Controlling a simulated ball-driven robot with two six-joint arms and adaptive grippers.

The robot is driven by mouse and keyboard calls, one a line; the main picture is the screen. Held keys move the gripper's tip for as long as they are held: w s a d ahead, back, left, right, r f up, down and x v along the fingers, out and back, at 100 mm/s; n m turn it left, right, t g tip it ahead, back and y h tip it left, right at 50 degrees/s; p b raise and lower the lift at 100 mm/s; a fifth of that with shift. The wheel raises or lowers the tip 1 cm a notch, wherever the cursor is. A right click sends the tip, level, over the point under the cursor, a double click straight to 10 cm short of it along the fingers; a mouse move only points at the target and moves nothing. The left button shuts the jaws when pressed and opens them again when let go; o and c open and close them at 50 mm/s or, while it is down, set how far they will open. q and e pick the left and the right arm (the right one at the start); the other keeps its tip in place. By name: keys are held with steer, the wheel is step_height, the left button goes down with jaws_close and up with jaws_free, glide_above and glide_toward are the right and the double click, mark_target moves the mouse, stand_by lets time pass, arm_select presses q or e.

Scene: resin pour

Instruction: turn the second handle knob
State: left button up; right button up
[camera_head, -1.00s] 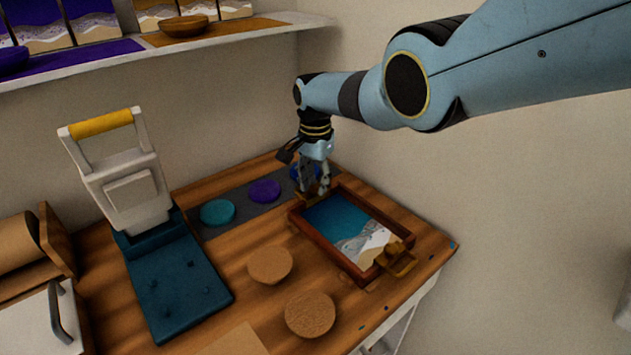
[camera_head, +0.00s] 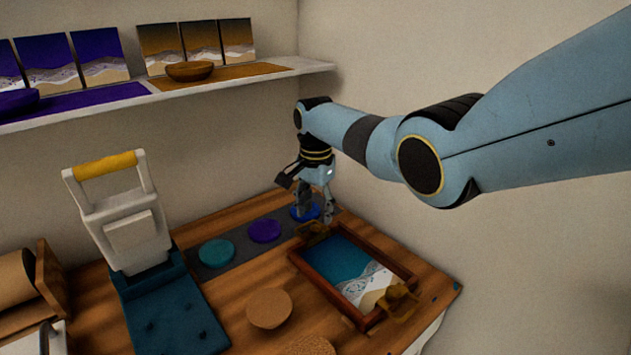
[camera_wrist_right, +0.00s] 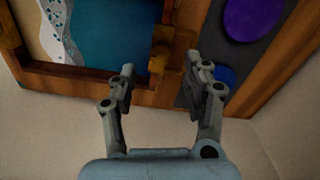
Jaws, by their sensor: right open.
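The framed resin tray (camera_head: 318,277) lies on the wooden worktop, with a blue, white and sand picture inside. One wooden handle knob (camera_head: 314,231) is on its far edge; it also shows in the right wrist view (camera_wrist_right: 172,52). The other handle knob (camera_head: 398,302) is on the near edge, away from the gripper. My right gripper (camera_head: 316,212) is above the far knob. In the right wrist view its fingers (camera_wrist_right: 160,65) are apart with nothing held between them; the far knob shows beyond and between the tips. My left gripper is not in view.
A grey strip with teal (camera_head: 216,253), purple (camera_head: 264,231) and blue (camera_head: 304,212) discs lies beside the tray. A press (camera_head: 128,228) with a yellow grip stands left. A round wooden disc (camera_head: 269,308) lies in front. A shelf (camera_head: 150,103) runs above.

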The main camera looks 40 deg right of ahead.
mark_target(315, 226)
step_height(315, 226, up, 8)
steer(key=shift+r, duration=0.25)
stand_by(0.5)
